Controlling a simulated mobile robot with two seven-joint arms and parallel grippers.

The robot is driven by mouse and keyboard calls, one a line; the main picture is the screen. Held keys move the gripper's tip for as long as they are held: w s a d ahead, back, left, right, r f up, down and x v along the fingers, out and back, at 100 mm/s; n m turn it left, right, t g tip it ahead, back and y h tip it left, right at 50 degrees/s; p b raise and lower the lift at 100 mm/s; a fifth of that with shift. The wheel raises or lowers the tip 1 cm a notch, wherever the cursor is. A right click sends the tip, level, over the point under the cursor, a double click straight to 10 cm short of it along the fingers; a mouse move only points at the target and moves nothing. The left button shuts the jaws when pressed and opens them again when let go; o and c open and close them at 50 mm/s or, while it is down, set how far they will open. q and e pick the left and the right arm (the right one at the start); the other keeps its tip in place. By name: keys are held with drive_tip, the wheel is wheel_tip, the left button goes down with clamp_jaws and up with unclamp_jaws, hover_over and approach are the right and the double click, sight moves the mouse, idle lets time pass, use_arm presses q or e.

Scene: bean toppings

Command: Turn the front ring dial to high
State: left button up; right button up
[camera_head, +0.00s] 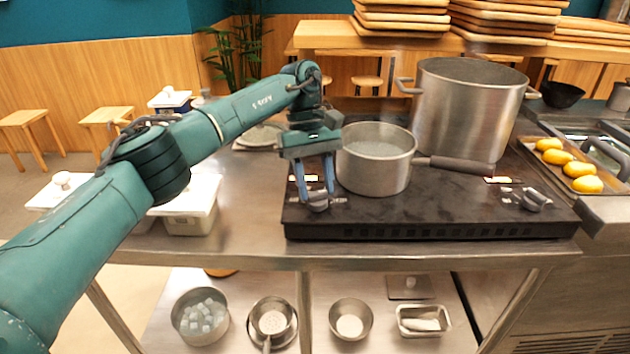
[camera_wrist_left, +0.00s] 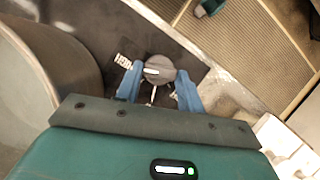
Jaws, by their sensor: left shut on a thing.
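The cooktop (camera_head: 440,215) is a black slab on the steel counter, with a knob at each side of its front. The left knob (camera_head: 318,203) is a grey ring dial with a raised grip bar. It also shows in the left wrist view (camera_wrist_left: 158,69), beside white markings. My left gripper (camera_head: 316,190) points down over this dial. Its blue fingers (camera_wrist_left: 158,88) stand on either side of the dial and are shut on it. The right dial (camera_head: 536,198) is free. My right gripper is in neither view.
A steel saucepan (camera_head: 375,170) stands just right of my left gripper, its handle (camera_head: 455,164) pointing right. A large pot (camera_head: 465,110) stands behind it. A tray of yellow fruit (camera_head: 568,168) lies at right. White-lidded containers (camera_head: 190,215) stand left of the cooktop.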

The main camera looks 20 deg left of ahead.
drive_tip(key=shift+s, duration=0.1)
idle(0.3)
use_arm(q)
drive_tip(key=o, duration=1)
